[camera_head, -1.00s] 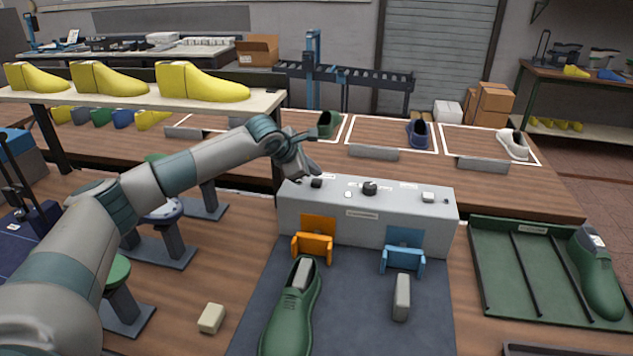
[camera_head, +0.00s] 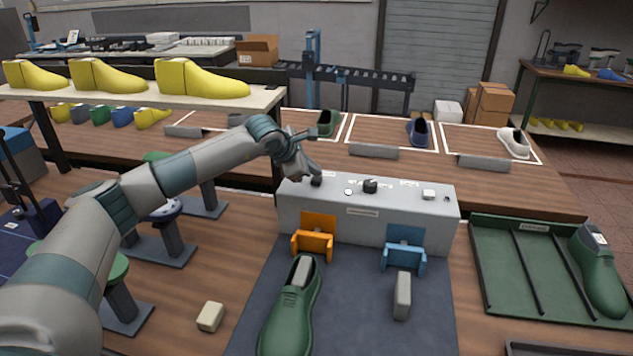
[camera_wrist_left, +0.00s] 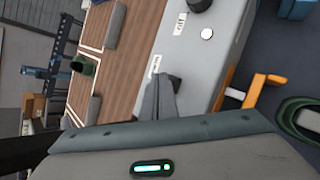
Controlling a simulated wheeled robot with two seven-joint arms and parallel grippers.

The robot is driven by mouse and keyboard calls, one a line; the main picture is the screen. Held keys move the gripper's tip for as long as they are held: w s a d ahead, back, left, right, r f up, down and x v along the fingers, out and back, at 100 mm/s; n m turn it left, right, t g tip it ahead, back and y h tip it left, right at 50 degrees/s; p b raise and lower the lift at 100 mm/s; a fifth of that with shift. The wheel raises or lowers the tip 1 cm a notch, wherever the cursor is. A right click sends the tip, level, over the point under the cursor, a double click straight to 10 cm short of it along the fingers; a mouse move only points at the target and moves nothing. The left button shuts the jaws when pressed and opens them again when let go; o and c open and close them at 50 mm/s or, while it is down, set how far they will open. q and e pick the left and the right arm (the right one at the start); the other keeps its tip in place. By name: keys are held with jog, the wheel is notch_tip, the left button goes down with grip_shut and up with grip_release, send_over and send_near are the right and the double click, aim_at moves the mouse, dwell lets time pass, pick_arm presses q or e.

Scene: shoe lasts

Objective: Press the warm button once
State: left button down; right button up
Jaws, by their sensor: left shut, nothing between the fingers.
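The grey control box (camera_head: 330,215) stands at the back of the dark mat. Its top carries a black button (camera_head: 316,182) at the left end, a white round button (camera_head: 348,192), a black knob (camera_head: 370,186) and a pale square piece (camera_head: 428,194). The labels are too small to read, so I cannot tell which is the warm button. My left gripper (camera_head: 312,173) is shut and empty, its tips right at the black button; touching or just above, I cannot tell. In the left wrist view the fingers (camera_wrist_left: 160,98) hide that button; the white round button (camera_wrist_left: 207,34) shows beyond. My right gripper is not in view.
An orange holder (camera_head: 312,244) and a blue holder (camera_head: 404,257) sit at the box's front. A green shoe (camera_head: 290,315) and a grey block (camera_head: 402,295) lie before them. A green tray (camera_head: 500,275) is at the right, a yellow-shoe shelf (camera_head: 200,103) at the left.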

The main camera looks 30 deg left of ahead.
aim_at(314, 180)
pick_arm(q)
jog(key=shift+f+b, duration=0.6)
jog(key=shift+b, duration=0.05)
dwell(1.1)
jog(key=shift+r, duration=1)
jog(key=shift+r+p, duration=1.05)
jog(key=shift+r, duration=1.45)
